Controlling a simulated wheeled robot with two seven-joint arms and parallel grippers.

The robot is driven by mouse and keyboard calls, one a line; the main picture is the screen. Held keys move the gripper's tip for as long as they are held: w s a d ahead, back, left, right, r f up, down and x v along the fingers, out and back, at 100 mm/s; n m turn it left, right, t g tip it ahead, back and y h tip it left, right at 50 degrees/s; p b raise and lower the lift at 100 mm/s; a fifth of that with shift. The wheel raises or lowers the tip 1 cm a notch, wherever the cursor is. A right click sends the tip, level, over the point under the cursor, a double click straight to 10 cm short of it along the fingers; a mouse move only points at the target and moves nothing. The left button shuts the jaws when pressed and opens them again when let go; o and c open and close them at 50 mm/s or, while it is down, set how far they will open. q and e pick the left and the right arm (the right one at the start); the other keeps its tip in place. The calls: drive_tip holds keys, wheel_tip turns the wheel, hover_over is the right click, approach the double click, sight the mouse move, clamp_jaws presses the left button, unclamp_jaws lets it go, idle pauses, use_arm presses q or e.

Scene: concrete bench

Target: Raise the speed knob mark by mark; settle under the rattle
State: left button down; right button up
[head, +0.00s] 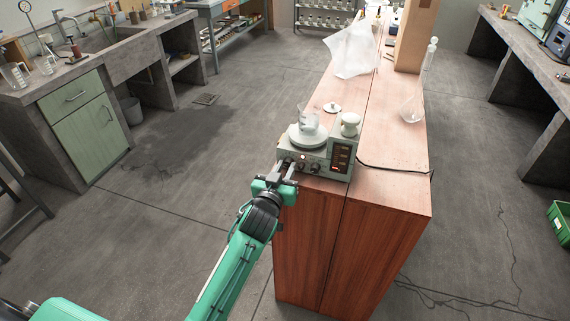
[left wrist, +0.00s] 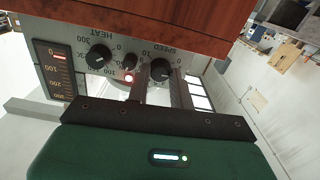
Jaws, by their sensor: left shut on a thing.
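A grey hotplate stirrer (head: 312,160) stands near the front end of the reddish wooden bench. A glass beaker (head: 308,118) stands on its round white top plate (head: 307,137). My left gripper (head: 284,170) is at the left of its front panel. In the left wrist view the panel appears upside down, and the two fingers are on either side of the black SPEED knob (left wrist: 160,70), shut on it. The knob's exact setting is hard to read. My right gripper is out of view.
A white knob-like piece (head: 350,121) sits on the stirrer's right side. A small white lid (head: 332,108) lies behind it. A glass flask (head: 412,107), a clear plastic bag (head: 352,50) and a tall brown block (head: 414,38) are farther back. A dark cable runs right from the stirrer.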

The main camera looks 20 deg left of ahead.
use_arm(q)
drive_tip(key=m+p, duration=0.2)
drive_tip(key=m, duration=0.2)
drive_tip(key=shift+r+m, duration=0.15)
drive_tip(key=shift+m, duration=0.15)
drive_tip(key=m+p, duration=0.1)
drive_tip(key=m, duration=0.2)
drive_tip(key=shift+m, duration=0.6)
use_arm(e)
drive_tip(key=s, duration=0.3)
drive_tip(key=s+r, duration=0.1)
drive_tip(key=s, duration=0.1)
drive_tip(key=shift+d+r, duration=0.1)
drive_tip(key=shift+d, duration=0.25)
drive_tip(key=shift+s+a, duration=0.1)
use_arm(q)
drive_tip(key=c, duration=1.2)
unclamp_jaws()
drive_tip(key=shift+c, duration=0.2)
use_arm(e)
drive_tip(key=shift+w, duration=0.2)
